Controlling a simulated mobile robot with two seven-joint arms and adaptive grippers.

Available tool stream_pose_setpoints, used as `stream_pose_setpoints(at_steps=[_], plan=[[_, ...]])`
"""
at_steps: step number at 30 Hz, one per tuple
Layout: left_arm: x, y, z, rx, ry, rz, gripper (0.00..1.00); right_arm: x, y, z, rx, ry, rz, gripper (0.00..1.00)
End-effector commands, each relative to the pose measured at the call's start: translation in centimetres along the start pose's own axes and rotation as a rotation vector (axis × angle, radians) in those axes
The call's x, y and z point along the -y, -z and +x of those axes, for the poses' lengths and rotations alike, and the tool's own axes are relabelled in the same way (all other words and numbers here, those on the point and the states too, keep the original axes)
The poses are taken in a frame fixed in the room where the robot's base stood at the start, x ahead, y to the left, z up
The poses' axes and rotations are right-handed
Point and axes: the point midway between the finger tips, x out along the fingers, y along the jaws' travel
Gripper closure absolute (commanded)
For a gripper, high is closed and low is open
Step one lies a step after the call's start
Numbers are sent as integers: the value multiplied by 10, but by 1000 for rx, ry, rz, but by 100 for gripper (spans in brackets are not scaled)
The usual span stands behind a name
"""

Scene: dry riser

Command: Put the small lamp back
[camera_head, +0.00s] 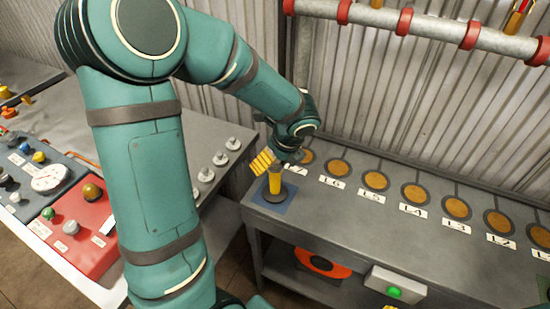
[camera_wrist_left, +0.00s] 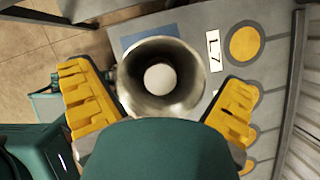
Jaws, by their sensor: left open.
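The small lamp (camera_head: 276,183) has a yellow body and a dark round foot. It stands upright on a blue square (camera_head: 285,206) at the left end of the grey bench. The left wrist view looks down into its round metal head (camera_wrist_left: 158,78), with a pale round centre. My left gripper (camera_head: 267,163) is open at the lamp's upper part. Its yellow fingers are on either side of the lamp head in the wrist view (camera_wrist_left: 160,95), with gaps visible. The lamp's top is partly hidden in the head view. My right gripper is not in view.
Several orange discs (camera_head: 415,194) with number labels line the grey bench (camera_head: 340,225). A pipe with red rings (camera_head: 400,22) runs above. A panel with knobs and a gauge (camera_head: 50,178) stands at left. A white box with a green button (camera_head: 394,291) is below.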

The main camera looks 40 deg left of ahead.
Motion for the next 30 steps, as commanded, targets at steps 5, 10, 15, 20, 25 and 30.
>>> stream_pose_setpoints(at_steps=[5, 10, 15, 20, 25, 30], plan=[[1, -1, -22, 1, 5, 0, 0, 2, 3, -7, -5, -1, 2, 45], [1, -2, -58, 2, 7, 0, 0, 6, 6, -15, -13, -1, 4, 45], [1, -1, -91, 1, 5, -1, 0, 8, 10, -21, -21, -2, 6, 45], [1, -1, -112, 1, 3, -1, 0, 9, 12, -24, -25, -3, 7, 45], [0, -1, -121, 1, 1, 0, 0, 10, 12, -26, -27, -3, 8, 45], [0, 0, -122, 0, 0, 0, 0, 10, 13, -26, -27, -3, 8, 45]])
